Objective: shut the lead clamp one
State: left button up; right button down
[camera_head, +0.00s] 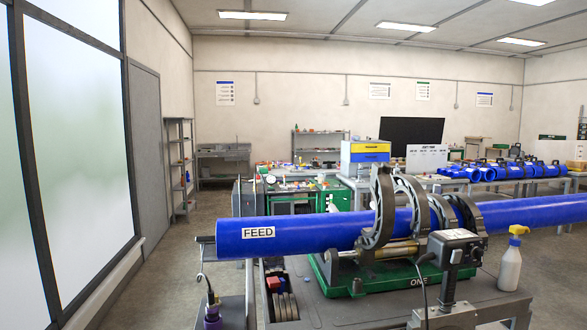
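A long blue pipe (315,232) with a white FEED label (258,232) runs across the view through the grey clamps. The clamps stand on a green base (345,287) marked ONE. The leftmost clamp (383,200) has a curved grey jaw that rises well above the pipe and looks raised. The clamp just right of it (407,190) also rises high. Two clamps further right (467,212) sit lower around the pipe. Whether any latch is fastened is too small to tell. Neither of my grippers is in view.
A grey control box (457,245) on a post stands in front of the clamps' right side. A spray bottle (511,262) stands at the cart's right. Benches with more blue pipes (515,169) stand behind. Open floor lies at left.

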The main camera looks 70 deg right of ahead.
aim_at(421, 220)
jog(key=u, duration=0.9)
jog(key=k, duration=1.85)
jog(key=z, duration=1.85)
